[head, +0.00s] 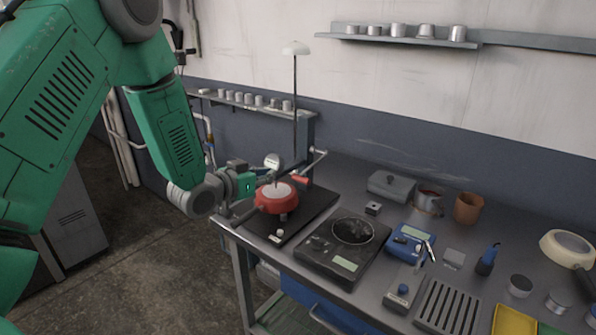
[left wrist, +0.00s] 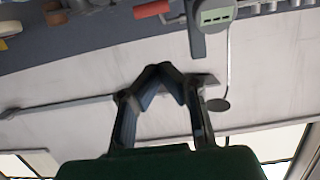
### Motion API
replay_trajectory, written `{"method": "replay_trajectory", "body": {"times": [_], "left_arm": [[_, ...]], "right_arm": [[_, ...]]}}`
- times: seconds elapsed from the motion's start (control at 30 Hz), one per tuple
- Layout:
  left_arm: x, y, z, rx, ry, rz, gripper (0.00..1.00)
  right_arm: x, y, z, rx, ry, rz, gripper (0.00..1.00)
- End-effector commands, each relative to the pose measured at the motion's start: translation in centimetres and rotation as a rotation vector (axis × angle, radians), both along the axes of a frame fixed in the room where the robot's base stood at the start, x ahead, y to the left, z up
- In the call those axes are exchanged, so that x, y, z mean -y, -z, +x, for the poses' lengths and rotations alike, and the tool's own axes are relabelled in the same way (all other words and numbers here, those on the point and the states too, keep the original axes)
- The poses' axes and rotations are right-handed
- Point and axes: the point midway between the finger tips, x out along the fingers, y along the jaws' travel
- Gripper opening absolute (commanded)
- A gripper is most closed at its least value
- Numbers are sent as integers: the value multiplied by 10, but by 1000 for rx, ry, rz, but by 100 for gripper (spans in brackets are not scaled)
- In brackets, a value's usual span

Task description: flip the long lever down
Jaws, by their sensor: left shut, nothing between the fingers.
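A red handle (head: 300,179) sticks out on the metal stand at the table's back left corner. It also shows at the top of the left wrist view (left wrist: 151,9). A thin metal arm (head: 318,157) with a knob is on the same post; I cannot tell which one is the long lever. My left gripper (left wrist: 158,70) is shut and empty in the left wrist view. In the head view it is small and partly hidden, left of the red handle, near the round gauge (head: 272,160). No contact with the handle shows. My right gripper is not in view.
A red pot (head: 276,205) stands on a black plate below the gripper. A scale (head: 343,250), a blue device (head: 410,243) and a slotted tray (head: 450,305) fill the table's front. A tall lamp (head: 295,80) rises behind. Wall shelves hold several cups.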

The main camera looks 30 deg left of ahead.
Motion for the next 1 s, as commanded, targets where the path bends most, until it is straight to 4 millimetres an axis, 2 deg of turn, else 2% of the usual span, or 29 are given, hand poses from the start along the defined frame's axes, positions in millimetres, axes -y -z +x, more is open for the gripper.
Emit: {"method": "replay_trajectory", "body": {"times": [0.2, 0.4, 0.63, 1.0], "left_arm": [[7, 10, 47, -2, 2, 5, 0], [9, 21, 84, -3, 1, 1, 0], [9, 47, 97, -3, 0, -1, 0], [10, 52, 101, -2, 0, 0, 0]], "right_arm": [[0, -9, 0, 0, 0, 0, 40], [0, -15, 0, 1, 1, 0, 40], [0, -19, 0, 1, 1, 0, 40], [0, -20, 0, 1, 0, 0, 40]]}}
